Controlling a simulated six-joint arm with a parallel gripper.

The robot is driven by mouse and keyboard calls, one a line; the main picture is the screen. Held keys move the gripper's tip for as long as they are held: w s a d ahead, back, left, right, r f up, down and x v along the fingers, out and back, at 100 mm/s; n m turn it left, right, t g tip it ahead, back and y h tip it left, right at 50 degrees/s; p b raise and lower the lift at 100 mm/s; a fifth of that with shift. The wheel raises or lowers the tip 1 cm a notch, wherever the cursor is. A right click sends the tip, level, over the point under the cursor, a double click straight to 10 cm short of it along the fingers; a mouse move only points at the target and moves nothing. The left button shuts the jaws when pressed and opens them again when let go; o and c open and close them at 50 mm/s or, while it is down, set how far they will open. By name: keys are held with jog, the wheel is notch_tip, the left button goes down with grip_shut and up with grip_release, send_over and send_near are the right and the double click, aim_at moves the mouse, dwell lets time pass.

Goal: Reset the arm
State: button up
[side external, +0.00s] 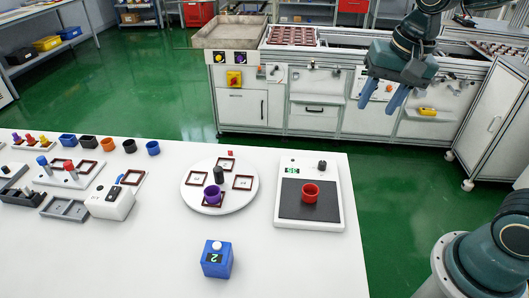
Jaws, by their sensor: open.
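My gripper (383,93) hangs at the upper right in the side external view. Its two blue fingers point down and stand apart, with nothing between them. It is above and beyond the white table (300,270), in front of the conveyor cabinets. A red pot (310,193) stands on the dark plate of a white scale (334,214). A purple pot (213,194) stands on a round white turntable (190,181) with several brown square frames and a dark cylinder (219,174).
Small pots, including a blue one (153,148), line the back left, near a white device (110,203) and grey trays. The conveyor (350,52) and cabinets stand behind; green floor lies between.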

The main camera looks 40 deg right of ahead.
jog(key=s+n+t, duration=0.2)
jog(key=s+n, duration=0.6)
jog(key=s, duration=0.4)
jog(key=shift+s+a+r+n+t, duration=0.2)
jog(key=shift+r+n+t, duration=0.2)
jog(key=shift+r, duration=0.05)
